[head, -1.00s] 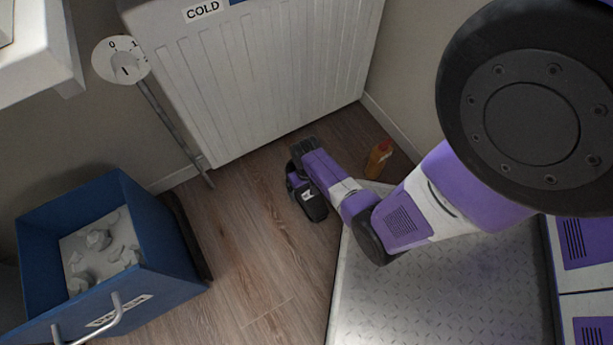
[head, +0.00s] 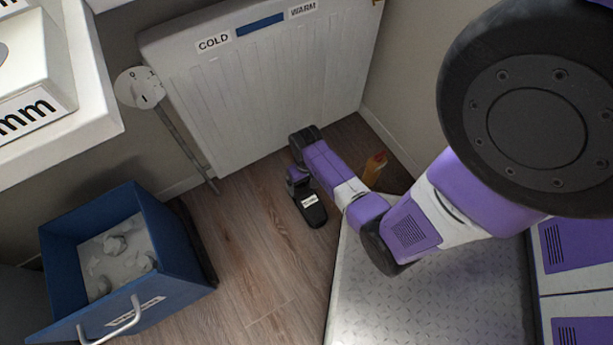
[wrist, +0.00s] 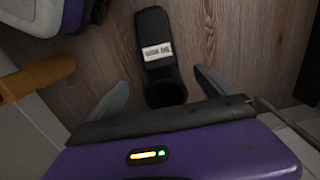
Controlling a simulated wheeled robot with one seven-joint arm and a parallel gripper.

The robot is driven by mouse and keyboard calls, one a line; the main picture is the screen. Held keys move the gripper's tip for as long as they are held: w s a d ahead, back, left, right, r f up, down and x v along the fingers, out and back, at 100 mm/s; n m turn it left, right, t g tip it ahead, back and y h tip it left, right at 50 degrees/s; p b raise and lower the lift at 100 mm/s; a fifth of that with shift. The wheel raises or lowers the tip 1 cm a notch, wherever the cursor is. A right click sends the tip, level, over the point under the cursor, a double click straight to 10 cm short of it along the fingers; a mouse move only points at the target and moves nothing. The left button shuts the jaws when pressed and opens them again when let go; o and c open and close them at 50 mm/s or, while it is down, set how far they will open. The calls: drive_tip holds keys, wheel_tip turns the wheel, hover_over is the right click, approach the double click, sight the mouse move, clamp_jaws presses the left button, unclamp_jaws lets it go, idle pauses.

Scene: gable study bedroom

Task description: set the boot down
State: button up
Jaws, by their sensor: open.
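The boot (head: 312,212) is black with a white label and rests on the wood floor in front of the radiator. In the wrist view the boot (wrist: 156,28) lies ahead of my gripper (wrist: 160,77), its round dark opening towards me. My gripper's two grey fingers are spread, one on each side of the opening, with visible gaps between them and the boot. In the head view my gripper (head: 297,182) is beside the boot's near-radiator end, mostly hidden by my own wrist.
A white radiator (head: 265,85) with COLD and WARM labels stands behind. An orange bottle (head: 374,168) stands near the wall, right of my forearm. A blue bin (head: 170,260) of grey lumps is at left. The floor between bin and boot is clear.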

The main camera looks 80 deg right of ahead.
drive_tip(key=s+a+r+n+t+h, duration=0.25)
drive_tip(key=a+r+n+t, duration=0.3)
drive_tip(key=a+r, duration=0.6)
drive_tip(key=a+r+n+t, duration=0.1)
drive_tip(key=a+r+t, duration=0.2)
drive_tip(key=r, duration=0.6)
drive_tip(key=s+a+r+n+t+y, duration=0.1)
drive_tip(key=a+r+n+t, duration=0.1)
drive_tip(key=a+r, duration=0.4)
drive_tip(key=s+a+r+n+t+y, duration=0.1)
drive_tip(key=a+r+t, duration=0.3)
drive_tip(key=r, duration=1)
drive_tip(key=shift+a+r, duration=0.15)
drive_tip(key=shift+r, duration=0.1)
drive_tip(key=shift+t+y, duration=0.25)
wheel_tip(320, 180, up, 31)
drive_tip(key=p, duration=3.1)
